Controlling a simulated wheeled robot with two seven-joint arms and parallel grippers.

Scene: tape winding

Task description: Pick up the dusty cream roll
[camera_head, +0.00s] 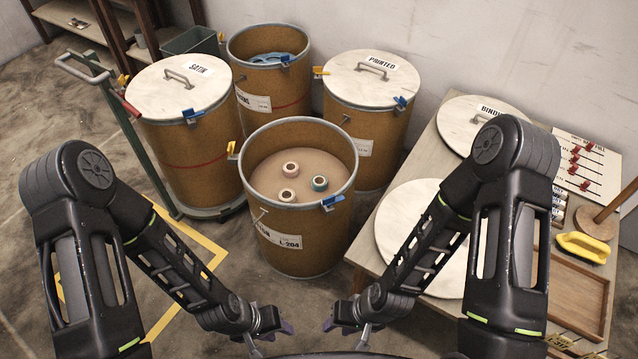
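Three small tape rolls sit on the brown surface inside the open drum (298,252) at the centre. The cream roll (287,196) is the nearest to me. A pinkish roll (290,169) is behind it and a teal roll (319,184) is to its right, all apart. My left gripper (277,331) is low in front of the drum, empty, with its purple-tipped fingers apart. My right gripper (338,327) is just to its right, also empty with fingers apart. Neither touches a roll or the drum.
Lidded drums marked SATIN (184,86) and PRINTED (374,78) flank an open drum with blue contents (268,58) behind. A green cart (163,188) stands left.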

